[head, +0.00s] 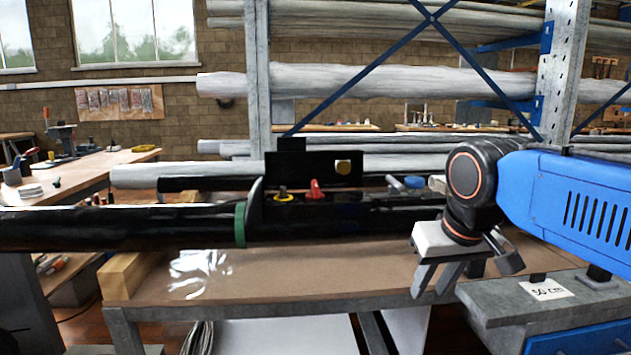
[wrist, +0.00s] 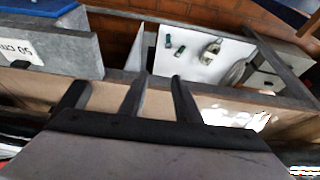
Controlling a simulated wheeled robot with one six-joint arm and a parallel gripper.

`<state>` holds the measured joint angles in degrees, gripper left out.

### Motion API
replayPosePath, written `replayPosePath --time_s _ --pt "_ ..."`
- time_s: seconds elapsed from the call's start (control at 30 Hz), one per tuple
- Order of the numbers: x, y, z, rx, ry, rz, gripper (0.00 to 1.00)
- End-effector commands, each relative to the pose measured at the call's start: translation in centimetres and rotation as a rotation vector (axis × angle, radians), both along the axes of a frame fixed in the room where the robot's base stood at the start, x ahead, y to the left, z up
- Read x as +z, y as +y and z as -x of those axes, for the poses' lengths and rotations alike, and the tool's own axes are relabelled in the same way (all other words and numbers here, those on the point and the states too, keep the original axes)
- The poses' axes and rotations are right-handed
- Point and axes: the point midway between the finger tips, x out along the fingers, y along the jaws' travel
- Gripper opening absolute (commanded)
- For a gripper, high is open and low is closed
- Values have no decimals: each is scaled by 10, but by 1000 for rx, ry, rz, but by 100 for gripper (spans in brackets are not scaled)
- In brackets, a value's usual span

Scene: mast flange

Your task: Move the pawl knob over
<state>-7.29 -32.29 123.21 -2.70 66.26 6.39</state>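A long black mast (head: 110,229) lies across the bench, with a green collar (head: 240,224) and black flange fittings. A red knob (head: 315,189) stands on top of the fittings, beside a yellow-ringed knob (head: 282,194) to its left. A blue-grey knob (head: 413,182) sits further right. I cannot tell which of these is the pawl knob. My gripper (head: 430,291) hangs pointing down in front of the mast's right part, below and to the right of the red knob. Its fingers are apart with nothing between them. The wrist view shows the fingers (wrist: 130,92) over the bench edge, with no knob in sight.
A black upright plate with a yellow disc (head: 343,166) stands behind the knobs. A wooden block (head: 126,275) supports the mast at left. The brown bench top (head: 330,275) is mostly clear, with clear plastic at left. A grey slab with a "50 cm" label (head: 546,290) is at right.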

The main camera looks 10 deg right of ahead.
Motion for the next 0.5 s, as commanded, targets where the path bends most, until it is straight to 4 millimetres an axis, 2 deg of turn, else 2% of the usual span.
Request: replayPosePath --time_s 0.03,0.2,0.5 --pt "23 8 -17 7 0 1 30" --pt "89 34 -63 10 5 3 30" --pt "189 91 -134 6 8 5 30"
